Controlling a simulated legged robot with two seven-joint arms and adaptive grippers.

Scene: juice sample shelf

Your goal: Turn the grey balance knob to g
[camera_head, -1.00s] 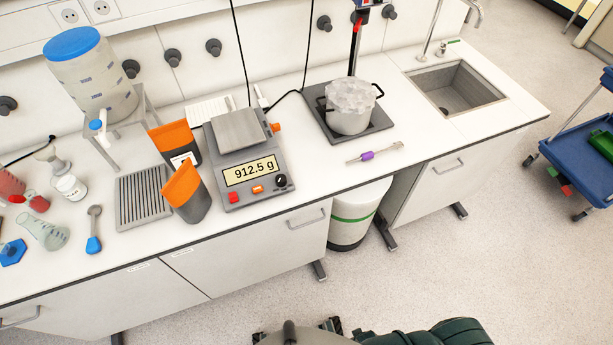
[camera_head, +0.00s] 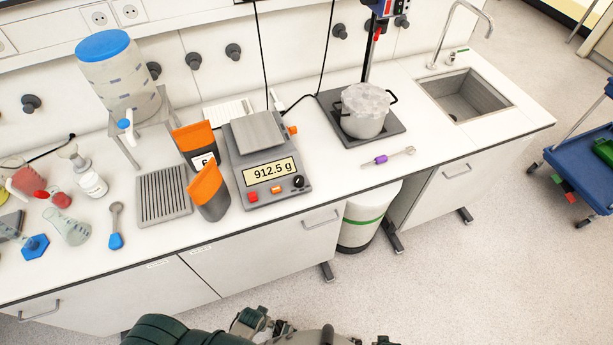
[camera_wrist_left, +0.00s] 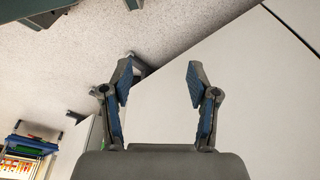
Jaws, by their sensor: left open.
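The grey balance (camera_head: 262,165) stands on the bench with an empty-looking flat pan and a display reading "912.5 g". Its small dark knob (camera_head: 298,181) sits at the front right corner of the panel, with a pale mark too small to read. My left gripper (camera_wrist_left: 158,80) is open and empty in the left wrist view, in front of a pale cabinet front. The knob is not in that view. In the head view my parts show only at the bottom edge, well apart from the balance. My right gripper is not in view.
Two orange-and-grey containers (camera_head: 208,192) stand close left of the balance, beside a ribbed grey mat (camera_head: 163,194). To the right are a hotplate with a pot (camera_head: 365,110), a purple-handled tool (camera_head: 388,157) and a sink (camera_head: 465,96). Bench space just right of the balance is clear.

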